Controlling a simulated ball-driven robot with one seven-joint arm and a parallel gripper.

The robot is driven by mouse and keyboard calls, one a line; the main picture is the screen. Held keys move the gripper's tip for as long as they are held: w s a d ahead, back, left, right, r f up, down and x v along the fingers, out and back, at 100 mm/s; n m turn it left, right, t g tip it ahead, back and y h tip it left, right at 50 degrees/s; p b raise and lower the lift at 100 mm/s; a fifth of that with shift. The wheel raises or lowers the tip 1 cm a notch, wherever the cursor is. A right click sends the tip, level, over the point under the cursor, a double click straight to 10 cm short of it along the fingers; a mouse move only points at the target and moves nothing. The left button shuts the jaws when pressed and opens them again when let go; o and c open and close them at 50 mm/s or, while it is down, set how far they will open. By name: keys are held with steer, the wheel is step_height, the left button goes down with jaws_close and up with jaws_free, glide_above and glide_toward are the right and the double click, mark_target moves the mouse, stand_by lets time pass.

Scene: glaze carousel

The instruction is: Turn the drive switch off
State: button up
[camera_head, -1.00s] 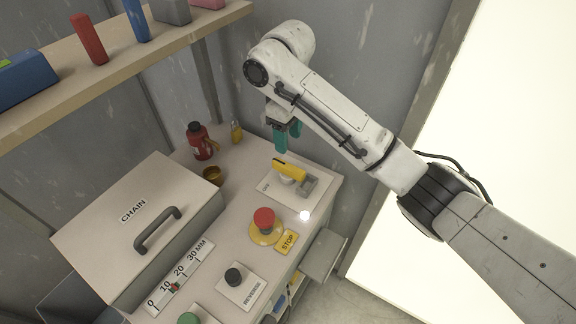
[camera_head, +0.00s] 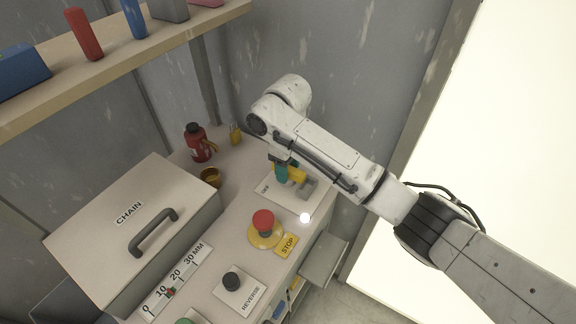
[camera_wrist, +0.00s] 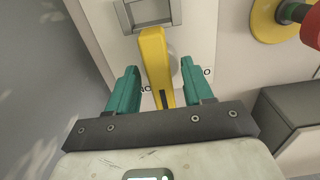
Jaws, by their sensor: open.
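The drive switch is a yellow lever (camera_head: 296,177) on a pale plate (camera_head: 268,196) marked OFF, at the far right of the bench. In the wrist view the yellow lever (camera_wrist: 156,62) runs between the two teal fingers of my gripper (camera_wrist: 162,92). The fingers are open, one on each side of the lever, with gaps showing. In the head view my gripper (camera_head: 281,172) is down at the lever's left end, partly hiding it. A grey bracket (camera_head: 307,188) stands at the lever's other end.
A red stop button (camera_head: 263,220) on a yellow base stands in front of the switch plate. A black REVERSE knob (camera_head: 231,281), the CHAIN box (camera_head: 128,234), a red bottle (camera_head: 198,146) and a brown cup (camera_head: 210,178) share the bench. A shelf (camera_head: 130,52) hangs above.

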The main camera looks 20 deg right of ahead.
steer(key=shift+c, duration=0.2)
jaws_close()
steer(key=shift+r+n, duration=0.1)
steer(key=shift+n, duration=0.2)
steer(key=n+p, duration=0.2)
steer(key=n, duration=0.1)
steer(key=shift+p, duration=0.3)
steer(key=n+p, duration=0.1)
steer(key=n, duration=0.4)
steer(key=shift+p, duration=0.4)
steer(key=n+p, duration=0.1)
steer(key=n, duration=0.3)
steer(key=n+p, duration=0.1)
steer(key=n, duration=0.4)
steer(key=shift+n, duration=0.3)
